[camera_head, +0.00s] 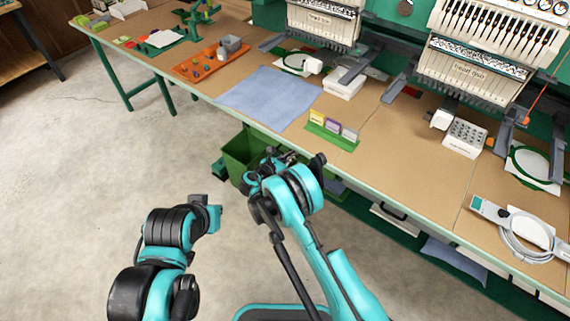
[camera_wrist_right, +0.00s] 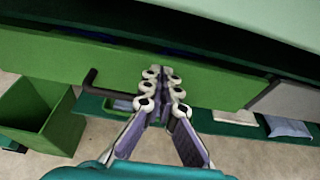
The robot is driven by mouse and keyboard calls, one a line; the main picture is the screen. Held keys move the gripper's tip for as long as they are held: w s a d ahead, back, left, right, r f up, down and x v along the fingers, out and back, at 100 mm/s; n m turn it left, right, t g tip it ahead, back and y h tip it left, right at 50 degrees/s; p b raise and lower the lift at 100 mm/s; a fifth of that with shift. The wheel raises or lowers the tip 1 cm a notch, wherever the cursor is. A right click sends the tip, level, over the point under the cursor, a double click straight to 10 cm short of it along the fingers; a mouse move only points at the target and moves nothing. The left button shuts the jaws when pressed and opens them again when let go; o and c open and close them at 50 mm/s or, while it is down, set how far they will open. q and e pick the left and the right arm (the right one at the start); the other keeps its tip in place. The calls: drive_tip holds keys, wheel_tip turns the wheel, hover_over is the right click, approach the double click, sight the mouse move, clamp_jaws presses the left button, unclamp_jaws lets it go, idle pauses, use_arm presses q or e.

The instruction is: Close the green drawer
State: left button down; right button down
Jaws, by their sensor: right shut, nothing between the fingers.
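The green drawer (camera_wrist_right: 215,82) shows in the right wrist view as a long green front with a dark bar handle (camera_wrist_right: 91,80) at its left part. A dark gap with bluish contents lies along its top edge, so it looks partly pulled out. My right gripper (camera_wrist_right: 162,77) is shut and empty, its fingertips in front of the drawer face, right of the handle. I cannot tell whether they touch. In the head view my right gripper (camera_head: 275,162) is at the table's front edge, and my arm hides most of the drawer.
A green open bin (camera_head: 238,158) stands below the table edge, left of my right gripper; it also shows in the wrist view (camera_wrist_right: 24,108). The long table (camera_head: 400,165) carries a blue cloth (camera_head: 268,97), embroidery machines and small items. The floor at left is clear.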

drive_tip(key=shift+w+d, duration=0.4)
drive_tip(key=shift+w, duration=0.15)
drive_tip(key=shift+w+d+r, duration=0.1)
drive_tip(key=shift+w+d, duration=0.65)
drive_tip(key=shift+w, duration=0.25)
drive_tip(key=shift+r, duration=0.15)
